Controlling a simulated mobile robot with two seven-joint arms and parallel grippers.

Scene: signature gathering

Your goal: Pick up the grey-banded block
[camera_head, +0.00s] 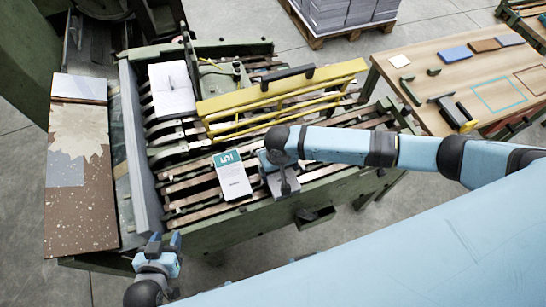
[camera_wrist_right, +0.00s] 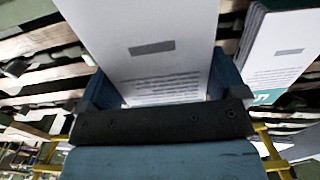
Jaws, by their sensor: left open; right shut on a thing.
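My right gripper (camera_head: 276,168) is shut on a white block over the slatted machine bed. In the right wrist view this block (camera_wrist_right: 150,40) has a small grey rectangle and lines of print, and sits between the two blue fingers. In the head view most of it is hidden by the gripper, and only a greyish part (camera_head: 284,185) shows. I cannot tell from this whether it is clear of the slats. My left gripper (camera_head: 165,243) is open and empty at the bed's near left corner.
A teal-banded block marked 5 (camera_head: 232,176) lies just left of my right gripper. A white block (camera_head: 172,88) lies farther back. A yellow frame (camera_head: 285,88) crosses the bed behind my right gripper. A brown board (camera_head: 80,205) lies at left. A wooden table (camera_head: 455,70) stands at right.

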